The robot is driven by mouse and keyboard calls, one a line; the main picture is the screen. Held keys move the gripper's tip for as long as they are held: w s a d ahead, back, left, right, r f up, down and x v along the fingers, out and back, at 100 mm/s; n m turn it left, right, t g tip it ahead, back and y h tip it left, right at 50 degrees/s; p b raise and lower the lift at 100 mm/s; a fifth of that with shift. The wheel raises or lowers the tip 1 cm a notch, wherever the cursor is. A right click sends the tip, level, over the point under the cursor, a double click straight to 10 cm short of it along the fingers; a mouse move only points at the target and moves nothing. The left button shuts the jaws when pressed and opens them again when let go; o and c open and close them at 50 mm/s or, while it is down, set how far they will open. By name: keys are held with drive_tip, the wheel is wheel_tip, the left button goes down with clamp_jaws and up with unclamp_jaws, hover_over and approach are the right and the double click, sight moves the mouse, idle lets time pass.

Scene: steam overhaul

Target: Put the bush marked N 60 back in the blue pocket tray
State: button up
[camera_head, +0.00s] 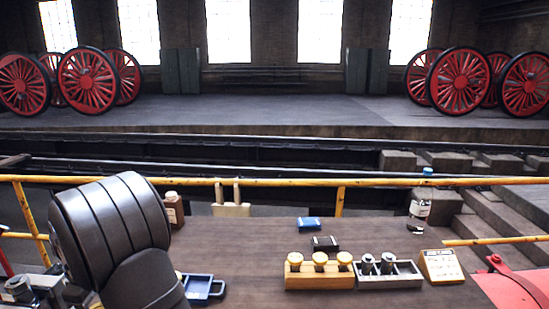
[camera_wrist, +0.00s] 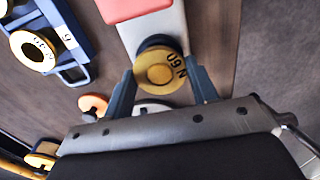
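The bush marked N 60 (camera_wrist: 160,71) is a round gold-topped piece with a dark body, its mark facing the wrist camera. My gripper (camera_wrist: 162,78) has one finger on each side of it, and the fingers appear to be shut on it. The blue pocket tray (camera_wrist: 84,74) is to the left in the wrist view and holds another gold-topped bush (camera_wrist: 33,50). In the head view the tray (camera_head: 219,291) is partly behind my arm, and my gripper is hidden there.
A red-and-white object (camera_wrist: 137,14) lies beyond the held bush. In the head view, a wooden block (camera_head: 319,279) with several yellow-topped pieces and a grey holder (camera_head: 405,277) stand to the right. Small blue (camera_head: 309,223) and black (camera_head: 325,243) boxes lie mid-table. Bare tabletop lies around them.

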drive_tip(key=shift+c, duration=1.1)
drive_tip(key=shift+r, duration=2.05)
